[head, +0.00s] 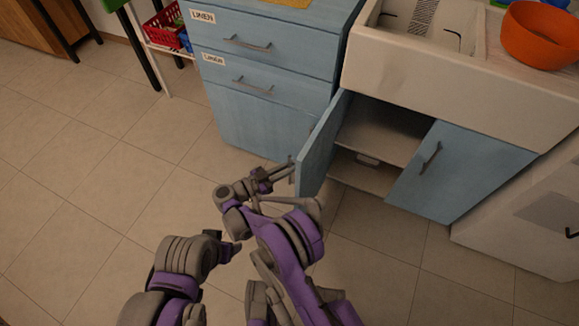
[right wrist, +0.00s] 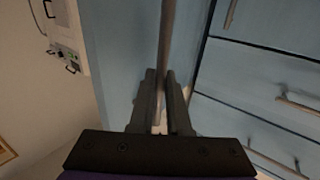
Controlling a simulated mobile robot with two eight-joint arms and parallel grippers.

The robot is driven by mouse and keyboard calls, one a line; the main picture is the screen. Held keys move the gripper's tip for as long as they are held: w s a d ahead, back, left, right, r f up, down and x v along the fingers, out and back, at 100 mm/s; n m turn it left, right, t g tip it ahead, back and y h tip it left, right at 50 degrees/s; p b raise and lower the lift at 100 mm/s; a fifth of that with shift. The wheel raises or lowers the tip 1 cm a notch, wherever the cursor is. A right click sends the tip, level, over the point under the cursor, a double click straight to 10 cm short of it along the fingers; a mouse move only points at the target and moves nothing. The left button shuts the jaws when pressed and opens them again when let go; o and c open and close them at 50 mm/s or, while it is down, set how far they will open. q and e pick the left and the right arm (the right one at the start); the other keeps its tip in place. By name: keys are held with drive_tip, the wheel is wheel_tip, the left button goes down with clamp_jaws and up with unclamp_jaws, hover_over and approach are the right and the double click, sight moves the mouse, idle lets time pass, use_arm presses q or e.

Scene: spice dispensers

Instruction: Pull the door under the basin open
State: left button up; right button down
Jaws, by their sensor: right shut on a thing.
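The basin (head: 450,80) is white and sits on a blue cabinet. The cabinet's left door (head: 322,150) stands swung well out, showing shelves (head: 380,137) inside. The right door (head: 460,172) is shut, with a grey bar handle (head: 431,158). My right gripper (head: 281,175) is at the outer face of the open door, near its free edge. In the right wrist view, its two fingers (right wrist: 161,82) are shut around the door's upright bar handle (right wrist: 168,35).
A blue drawer unit (head: 262,125) stands just left of the open door. An orange bowl (head: 540,38) is at the basin's right. A white appliance (head: 530,220) stands right of the cabinet. The tiled floor (head: 90,170) at left is clear.

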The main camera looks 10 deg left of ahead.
idle(0.3)
drive_tip(key=c, duration=0.9)
unclamp_jaws()
